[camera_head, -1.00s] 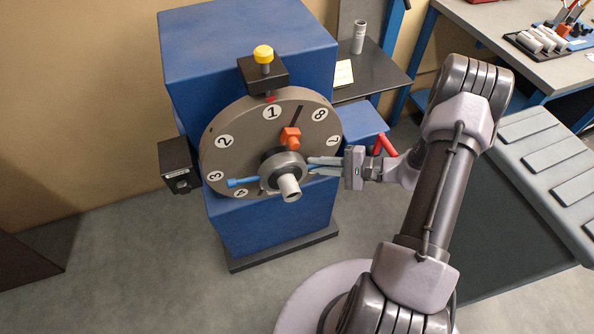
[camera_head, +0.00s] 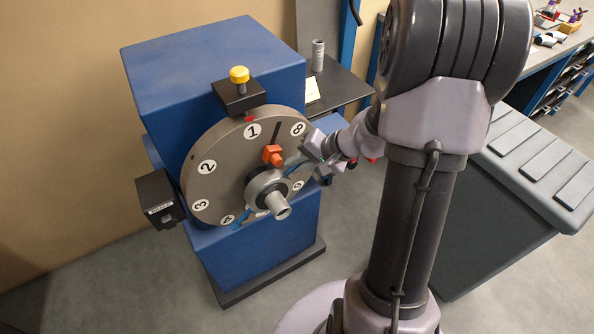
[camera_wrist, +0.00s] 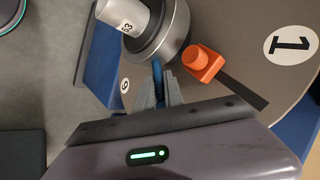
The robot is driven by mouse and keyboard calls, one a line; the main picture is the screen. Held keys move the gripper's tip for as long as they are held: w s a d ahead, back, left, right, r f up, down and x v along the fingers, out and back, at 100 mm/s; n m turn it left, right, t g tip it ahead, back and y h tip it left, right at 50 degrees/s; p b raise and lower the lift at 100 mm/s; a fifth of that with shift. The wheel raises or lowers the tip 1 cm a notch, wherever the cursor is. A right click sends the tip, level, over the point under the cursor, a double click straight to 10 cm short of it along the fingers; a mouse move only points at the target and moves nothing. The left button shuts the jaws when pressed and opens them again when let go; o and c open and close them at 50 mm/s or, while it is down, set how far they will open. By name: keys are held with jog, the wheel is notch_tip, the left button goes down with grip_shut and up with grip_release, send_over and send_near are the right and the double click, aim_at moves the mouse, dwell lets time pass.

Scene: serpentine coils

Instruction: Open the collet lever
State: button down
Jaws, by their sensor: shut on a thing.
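The collet lever (camera_head: 240,219) is a blue bar across the grey hub on the front of a round numbered disc (camera_head: 202,190). It slants from lower left to upper right. The hub has a pale cylindrical nose (camera_head: 280,209). My gripper (camera_head: 301,164) is at the lever's upper right end, right of the hub. In the wrist view, my gripper's fingers (camera_wrist: 161,90) are closed around the blue lever (camera_wrist: 157,70), close beside the hub. The fingers hide part of the lever.
An orange block (camera_head: 272,154) sits on the disc just above the hub, close to my fingers. A yellow-knobbed black block (camera_head: 238,92) stands above the disc on the blue housing (camera_head: 205,60). A black box (camera_head: 158,199) juts out at left. A dark shelf (camera_head: 345,88) stands behind.

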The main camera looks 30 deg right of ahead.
jog(key=shift+a+r+h, duration=0.2)
jog(key=shift+a+h, duration=0.05)
jog(key=shift+h, duration=0.05)
dwell(0.4)
jog(key=c, duration=1.5)
grip_release()
jog(key=shift+o, duration=0.2)
jog(key=p+v, duration=0.6)
jog(key=v, duration=1.1)
jog(key=shift+r, duration=0.2)
jog(key=shift+s, duration=0.1)
